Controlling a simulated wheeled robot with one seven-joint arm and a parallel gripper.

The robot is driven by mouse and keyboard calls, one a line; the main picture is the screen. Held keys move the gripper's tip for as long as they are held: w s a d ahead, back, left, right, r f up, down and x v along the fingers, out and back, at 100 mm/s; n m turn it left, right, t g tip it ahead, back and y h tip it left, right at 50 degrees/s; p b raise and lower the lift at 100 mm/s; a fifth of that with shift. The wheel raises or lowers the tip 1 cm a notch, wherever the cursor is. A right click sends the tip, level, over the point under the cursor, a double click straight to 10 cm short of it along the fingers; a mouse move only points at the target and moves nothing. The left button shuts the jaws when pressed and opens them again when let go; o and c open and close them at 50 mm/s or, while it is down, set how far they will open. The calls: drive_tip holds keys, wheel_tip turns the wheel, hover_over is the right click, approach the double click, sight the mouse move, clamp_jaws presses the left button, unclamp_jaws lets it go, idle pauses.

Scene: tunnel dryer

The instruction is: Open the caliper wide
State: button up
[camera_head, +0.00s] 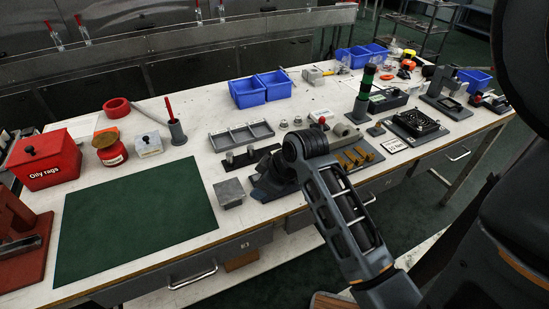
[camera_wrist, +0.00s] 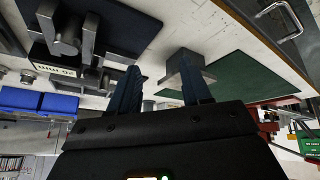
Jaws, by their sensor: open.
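The caliper is not clear to make out. In the wrist view, grey metal pieces (camera_wrist: 72,32) that may be the caliper stand on a dark plate (camera_wrist: 125,25), near a small "20 mm" label (camera_wrist: 55,70). This plate seems to be the dark one with upright posts (camera_head: 250,157) in the head view, partly hidden by my arm. My gripper (camera_wrist: 160,78) is open and empty, with its two fingers apart. The metal pieces lie to the left of the fingers in the wrist view, apart from them. In the head view my wrist hides the fingers.
A grey block (camera_head: 229,193) stands beside my wrist; it shows behind the right finger in the wrist view (camera_wrist: 172,73). A green mat (camera_head: 135,218) gives free room at left. A grey tray (camera_head: 241,135), blue bins (camera_head: 248,92) and a signal tower (camera_head: 363,95) stand behind.

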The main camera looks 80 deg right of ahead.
drive_tip(key=s+d+r+g+y, duration=0.1)
drive_tip(key=s+d+r+y, duration=0.15)
drive_tip(key=d+r, duration=0.6)
drive_tip(key=shift+n+h, duration=0.35)
drive_tip(key=shift+n, duration=0.05)
drive_tip(key=shift+s+d+f+x, duration=0.1)
drive_tip(key=shift+s+d+x, duration=0.15)
drive_tip(key=shift+x, duration=1.3)
drive_tip(key=shift+s+d+f+x, duration=0.1)
drive_tip(key=shift+s+d+x, duration=0.15)
drive_tip(key=shift+x, duration=1.25)
drive_tip(key=shift+s+d+f+x, duration=0.1)
drive_tip(key=shift+s+d+x, duration=0.15)
drive_tip(key=shift+x, duration=1.3)
drive_tip(key=shift+c, duration=0.5)
clamp_jaws()
